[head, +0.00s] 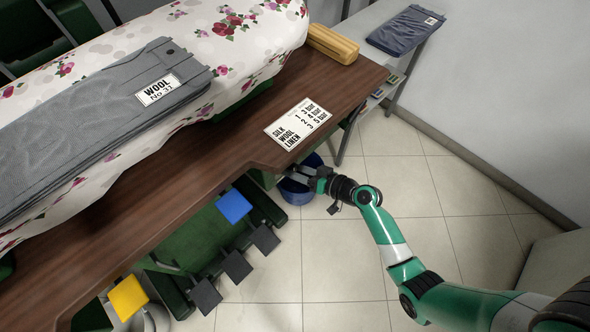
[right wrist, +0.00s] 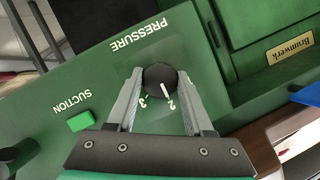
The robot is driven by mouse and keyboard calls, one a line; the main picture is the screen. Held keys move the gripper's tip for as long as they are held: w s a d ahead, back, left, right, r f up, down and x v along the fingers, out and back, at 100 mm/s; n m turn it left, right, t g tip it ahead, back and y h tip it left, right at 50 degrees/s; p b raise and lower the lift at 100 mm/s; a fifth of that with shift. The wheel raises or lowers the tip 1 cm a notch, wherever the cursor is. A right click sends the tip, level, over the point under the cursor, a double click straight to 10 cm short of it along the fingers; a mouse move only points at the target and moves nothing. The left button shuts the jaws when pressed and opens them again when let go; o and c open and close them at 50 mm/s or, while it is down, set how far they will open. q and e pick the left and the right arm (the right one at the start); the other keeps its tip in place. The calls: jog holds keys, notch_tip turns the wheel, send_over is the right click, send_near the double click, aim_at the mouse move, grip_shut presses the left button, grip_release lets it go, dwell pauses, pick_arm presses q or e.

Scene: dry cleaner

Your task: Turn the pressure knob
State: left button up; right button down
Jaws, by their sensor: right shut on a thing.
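The pressure knob (right wrist: 160,78) is round and black, on a green panel under the word PRESSURE in the right wrist view. The digits 3 and 2 show beside it. Its white pointer line points toward the 2. My right gripper (right wrist: 160,80) is shut on the knob, one finger on each side. In the head view, my right gripper (head: 298,178) is at the front of the machine below the table edge, and the knob is hidden there. A card (head: 297,124) lists SILK, WOOL and LINEN with numbers. A grey garment (head: 90,120) carries a tag reading WOOL. My left gripper is out of view.
A green SUCTION button (right wrist: 80,121) sits left of the knob. A blue bucket (head: 297,191) is on the floor behind my gripper. Tiled floor lies open to the right.

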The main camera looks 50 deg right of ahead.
jog(key=shift+c, duration=1.5)
grip_release()
jog(key=p+v, duration=0.7)
jog(key=v, duration=0.4)
jog(key=shift+s+p, duration=0.25)
jog(key=shift+p, duration=0.1)
jog(key=shift+r, duration=0.15)
